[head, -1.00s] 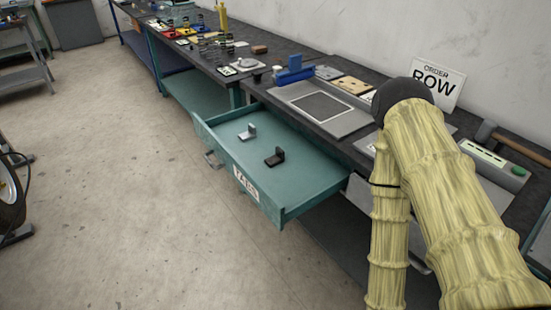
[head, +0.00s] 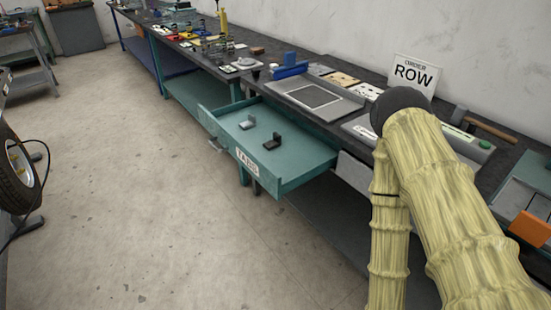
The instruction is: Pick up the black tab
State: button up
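The black tab (head: 271,143) is a small L-shaped piece lying in the open teal drawer (head: 290,178), toward its right side. A grey tab (head: 247,122) of similar shape lies left of and behind it in the same drawer. The two tabs are apart. The drawer front carries a label that reads "TABS". My arm, in a yellow ribbed cover, fills the right of the head view. My gripper does not show, so its state and distance to the black tab are hidden.
The bench above the drawer holds a grey tray (head: 334,103), a blue block-like fixture (head: 290,68) and an "ORDER ROW" sign (head: 414,74). An orange object (head: 531,228) is at the far right. A wheel (head: 17,172) stands at the left. The floor before the drawer is clear.

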aim_at(276, 142)
jog(key=k, duration=0.65)
jog(key=u, duration=0.95)
jog(key=i, duration=1.2)
jog(key=z, duration=0.25)
